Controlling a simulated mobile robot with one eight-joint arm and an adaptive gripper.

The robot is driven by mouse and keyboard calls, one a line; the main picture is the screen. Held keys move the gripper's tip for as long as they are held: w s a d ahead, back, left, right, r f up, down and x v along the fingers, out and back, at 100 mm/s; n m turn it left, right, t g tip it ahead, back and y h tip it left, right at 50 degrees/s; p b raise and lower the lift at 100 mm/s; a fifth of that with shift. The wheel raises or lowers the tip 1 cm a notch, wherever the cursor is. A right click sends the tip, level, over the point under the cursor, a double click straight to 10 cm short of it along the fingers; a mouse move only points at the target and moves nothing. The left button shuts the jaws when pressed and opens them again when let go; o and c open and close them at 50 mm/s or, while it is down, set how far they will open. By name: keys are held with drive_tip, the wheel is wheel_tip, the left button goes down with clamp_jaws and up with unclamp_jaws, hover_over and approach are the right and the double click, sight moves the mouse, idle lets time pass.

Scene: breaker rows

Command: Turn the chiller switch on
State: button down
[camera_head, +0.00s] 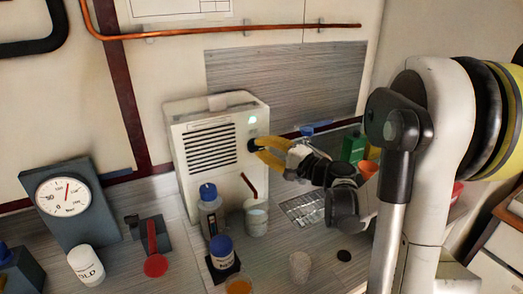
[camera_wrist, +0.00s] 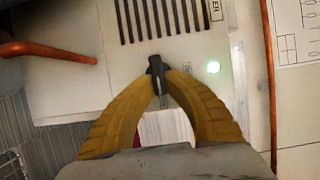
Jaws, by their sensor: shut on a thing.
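The chiller is a white box (camera_head: 180,128) with dark vent slots, standing on the counter against the wall; its front also shows in the wrist view (camera_wrist: 120,75). Its switch is a small black knob (camera_wrist: 156,66) below the slots, seen in the head view at the box's right edge (camera_head: 251,146). My gripper (camera_head: 258,146) has its two yellow fingers shut on the knob; the fingertips meet around its lower part in the wrist view (camera_wrist: 161,92). The fingers hide part of the knob.
A blue-capped bottle (camera_head: 211,212), a white cup (camera_head: 256,218) and a blue-lidded jar (camera_head: 222,252) stand close in front of the chiller. A dial gauge (camera_head: 65,195) stands at left. A copper pipe (camera_head: 230,31) runs along the wall above.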

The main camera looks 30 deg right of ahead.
idle(0.4)
drive_tip(key=c, duration=1.4)
unclamp_jaws()
drive_tip(key=shift+w+a, duration=0.1)
drive_tip(key=shift+a, duration=0.05)
drive_tip(key=v, duration=1.2)
drive_tip(key=shift+f, duration=0.1)
